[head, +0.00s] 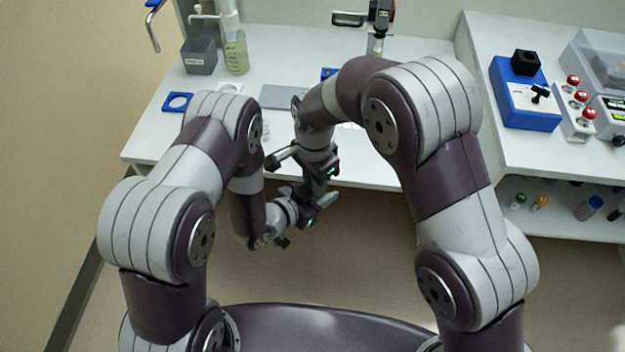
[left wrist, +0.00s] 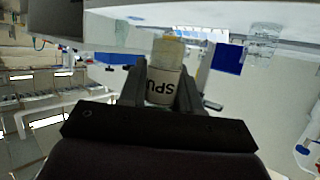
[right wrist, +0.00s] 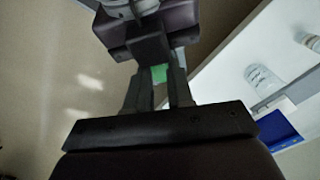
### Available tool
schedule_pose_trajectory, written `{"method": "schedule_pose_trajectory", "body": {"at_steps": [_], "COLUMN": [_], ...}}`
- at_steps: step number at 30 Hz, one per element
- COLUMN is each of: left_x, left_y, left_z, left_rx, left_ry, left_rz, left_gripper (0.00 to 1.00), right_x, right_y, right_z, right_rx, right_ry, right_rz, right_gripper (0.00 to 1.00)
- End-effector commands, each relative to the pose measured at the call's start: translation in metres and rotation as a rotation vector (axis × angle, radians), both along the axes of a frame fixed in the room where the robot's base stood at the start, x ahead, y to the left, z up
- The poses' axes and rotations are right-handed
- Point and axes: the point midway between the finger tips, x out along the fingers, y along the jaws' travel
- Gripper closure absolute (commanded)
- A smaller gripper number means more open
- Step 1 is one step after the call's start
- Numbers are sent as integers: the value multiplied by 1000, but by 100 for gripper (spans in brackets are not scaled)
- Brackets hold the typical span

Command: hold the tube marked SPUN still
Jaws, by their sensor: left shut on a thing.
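The tube marked SPUN (left wrist: 161,84) is between the fingers of my left gripper (left wrist: 160,88). Its pale label shows the letters SPU upside down, and its far end is yellowish. My left gripper is shut on it, off the front edge of the bench. In the head view my left gripper (head: 322,204) is low in the middle, and I cannot make out the tube there. My right gripper (right wrist: 158,80) is close to my left one and points toward it. Its fingers stand apart, with a small green patch visible between them; I see nothing held.
The white bench (head: 150,135) lies beyond the grippers. On it are a grey bin (head: 199,57), a bottle of yellowish liquid (head: 236,52) and a blue square holder (head: 178,102). A blue device (head: 525,100) and red-buttoned box (head: 577,123) stand right. The floor below is clear.

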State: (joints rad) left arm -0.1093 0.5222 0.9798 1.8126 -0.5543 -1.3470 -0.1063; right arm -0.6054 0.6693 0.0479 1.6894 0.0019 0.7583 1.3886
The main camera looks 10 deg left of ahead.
Motion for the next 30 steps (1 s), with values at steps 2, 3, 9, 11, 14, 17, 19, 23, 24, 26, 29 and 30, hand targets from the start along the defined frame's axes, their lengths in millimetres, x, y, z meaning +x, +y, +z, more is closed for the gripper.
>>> {"method": "schedule_pose_trajectory", "body": {"at_steps": [2,3,9,11,14,17,19,23,24,26,29,30], "left_x": [-2,-2,-4,-5,-5,-5,-5,-6,-6,-6,-6,-6], "left_y": [0,0,0,0,0,0,0,0,0,0,0,0], "left_z": [-3,-3,-5,-5,-6,-6,-6,-6,-6,-6,-6,-6], "left_rx": [5,5,7,6,7,7,7,7,7,7,7,7], "left_ry": [9,11,17,18,19,20,21,21,21,21,21,21], "left_rz": [-1,-2,-3,-4,-4,-5,-4,-4,-4,-4,-4,-4], "left_gripper": [100,100,100,100,100,100,100,100,100,100,100,100], "right_x": [2,2,3,2,1,1,1,2,2,2,3,3], "right_y": [3,4,-1,-3,-5,-5,-5,-5,-5,-5,-5,-4], "right_z": [17,22,50,60,60,44,30,6,0,-7,-14,-15], "right_rx": [9,11,13,13,10,9,9,11,11,12,13,13], "right_ry": [-8,-9,-21,-24,-23,-22,-22,-24,-24,-25,-27,-27], "right_rz": [-1,-1,-1,-1,-1,-1,-1,-1,-1,-1,-1,-1], "right_gripper": [77,77,44,44,44,44,44,44,44,44,44,44]}}
